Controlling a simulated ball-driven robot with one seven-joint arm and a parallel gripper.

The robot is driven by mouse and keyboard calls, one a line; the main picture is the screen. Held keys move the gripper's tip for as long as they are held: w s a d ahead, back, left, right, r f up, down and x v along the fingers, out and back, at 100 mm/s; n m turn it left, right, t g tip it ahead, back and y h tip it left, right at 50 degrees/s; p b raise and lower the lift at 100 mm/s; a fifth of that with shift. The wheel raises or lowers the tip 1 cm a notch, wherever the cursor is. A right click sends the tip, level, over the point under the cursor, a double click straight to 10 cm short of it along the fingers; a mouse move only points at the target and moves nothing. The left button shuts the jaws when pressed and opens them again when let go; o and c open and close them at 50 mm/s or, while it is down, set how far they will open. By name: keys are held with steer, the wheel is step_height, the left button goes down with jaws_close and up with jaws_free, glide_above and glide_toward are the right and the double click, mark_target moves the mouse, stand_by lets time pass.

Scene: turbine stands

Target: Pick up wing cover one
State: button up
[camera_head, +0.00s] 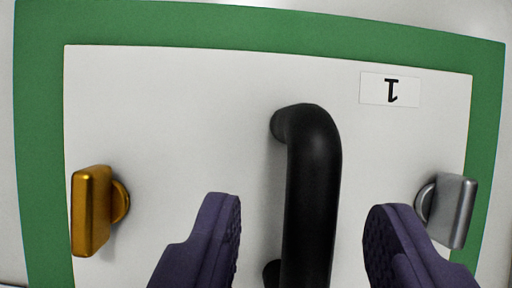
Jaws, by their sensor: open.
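The wing cover (180,110) is a white panel with a label (390,89) bearing an upside-down "1" at its upper right. A black bar handle (313,190) stands out from its middle and runs down the picture. My gripper (305,220) is open. Its two purple fingers are on either side of the handle, with a visible gap on both sides. The left finger is farther from the handle than the right one. The handle's lower end is partly cut off by the picture's bottom edge. I cannot tell how deep the fingers reach.
A gold latch knob (92,210) is at the cover's left edge. A silver latch knob (455,210) is at its right edge, close to my right finger. A green frame (250,30) borders the cover, with a pale surface outside it.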

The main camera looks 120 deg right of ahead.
mark_target(316, 252)
steer(key=shift+x, duration=1.1)
steer(key=shift+d+r, duration=0.1)
jaws_close()
step_height(316, 252, up, 10)
steer(key=p, duration=0.3)
steer(key=c, duration=0.5)
jaws_free()
jaws_close()
